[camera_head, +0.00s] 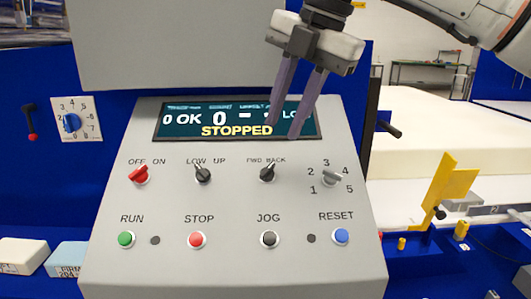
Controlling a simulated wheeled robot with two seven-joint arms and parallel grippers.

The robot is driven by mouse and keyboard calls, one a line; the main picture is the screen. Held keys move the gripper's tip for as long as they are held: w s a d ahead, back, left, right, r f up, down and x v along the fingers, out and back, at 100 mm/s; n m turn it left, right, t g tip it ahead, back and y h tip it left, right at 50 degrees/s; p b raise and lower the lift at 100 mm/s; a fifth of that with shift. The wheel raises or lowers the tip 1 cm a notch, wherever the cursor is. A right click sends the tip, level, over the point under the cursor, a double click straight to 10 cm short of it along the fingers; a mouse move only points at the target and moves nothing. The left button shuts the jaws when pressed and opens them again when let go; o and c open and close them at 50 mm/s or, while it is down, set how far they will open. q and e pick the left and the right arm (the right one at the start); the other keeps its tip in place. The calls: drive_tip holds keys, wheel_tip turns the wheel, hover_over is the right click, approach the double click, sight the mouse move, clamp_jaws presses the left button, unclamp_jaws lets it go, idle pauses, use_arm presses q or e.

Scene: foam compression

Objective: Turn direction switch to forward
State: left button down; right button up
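The direction switch (267,173) is a small black knob under the label FWD BACK on the grey control panel (340,262). Its pointer seems to lean up and right, toward BACK. My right gripper (283,129) comes in from the upper right, its two purple-grey fingers pointing down. The fingers are apart with a gap between them and hold nothing. Their tips show in front of the display (180,119), above the switch and apart from it. The display reads STOPPED, and the fingers hide part of its top line. My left gripper is not in view.
Near the switch are a red OFF/ON knob (139,175), a black LOW/UP knob (203,175) and a grey numbered dial (331,178). Below are RUN (126,239), STOP (196,239), JOG (270,239) and RESET (341,236) buttons. A yellow bracket (447,190) stands at the right.

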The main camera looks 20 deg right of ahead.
sight(269, 168)
drive_tip(key=x, duration=0.9)
drive_tip(key=shift+s+p, duration=0.3)
drive_tip(key=shift+p, duration=0.05)
clamp_jaws()
